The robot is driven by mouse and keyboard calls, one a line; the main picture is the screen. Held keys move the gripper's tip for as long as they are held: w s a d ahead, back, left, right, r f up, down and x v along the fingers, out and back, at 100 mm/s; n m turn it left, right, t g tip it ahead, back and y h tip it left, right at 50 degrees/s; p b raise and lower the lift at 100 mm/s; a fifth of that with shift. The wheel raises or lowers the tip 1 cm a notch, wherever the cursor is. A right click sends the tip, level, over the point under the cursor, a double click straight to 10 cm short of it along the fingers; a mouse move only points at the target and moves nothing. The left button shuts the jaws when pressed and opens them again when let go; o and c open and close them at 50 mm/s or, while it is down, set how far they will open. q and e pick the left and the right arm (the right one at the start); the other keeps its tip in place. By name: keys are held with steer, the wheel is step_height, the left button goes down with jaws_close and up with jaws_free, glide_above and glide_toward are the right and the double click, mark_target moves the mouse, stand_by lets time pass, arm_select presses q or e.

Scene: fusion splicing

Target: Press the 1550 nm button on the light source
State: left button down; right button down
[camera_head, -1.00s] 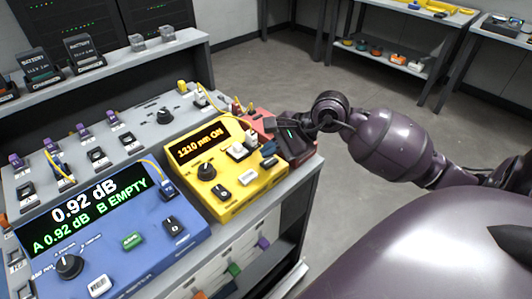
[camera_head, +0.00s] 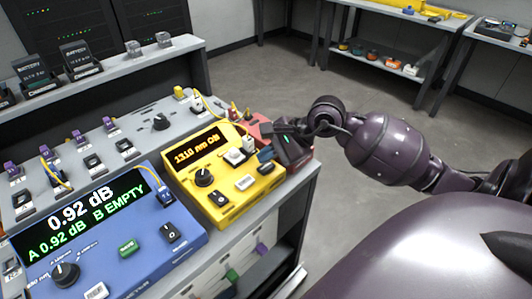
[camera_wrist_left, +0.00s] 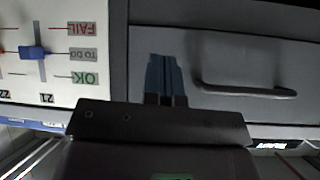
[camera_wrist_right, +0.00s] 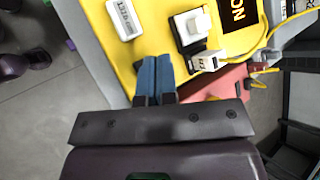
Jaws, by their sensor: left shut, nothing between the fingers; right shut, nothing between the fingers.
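The yellow light source (camera_head: 208,212) stands on the bench, its display (camera_head: 197,148) reading 1310 nm ON. My right gripper (camera_head: 265,154) is shut and empty over the right end of the source; contact cannot be told. My left gripper (camera_wrist_left: 165,75) is shut and empty, facing a grey drawer.
A blue meter (camera_head: 150,235) reading 0.92 dB stands left of the source. A red device (camera_head: 254,130) is behind my right gripper, and a yellow fibre (camera_head: 208,103) runs nearby. The left wrist view shows a drawer handle (camera_wrist_left: 245,91) and a FAIL/TO DO/OK board (camera_wrist_left: 50,80).

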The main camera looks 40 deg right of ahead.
arm_select(q)
steer(key=shift+w+r, duration=0.15)
steer(key=shift+w, duration=0.2)
steer(key=shift+s, duration=0.2)
stand_by(0.4)
steer(key=shift+s+f, duration=0.3)
steer(key=shift+f, duration=0.2)
arm_select(e)
steer(key=shift+f, duration=0.45)
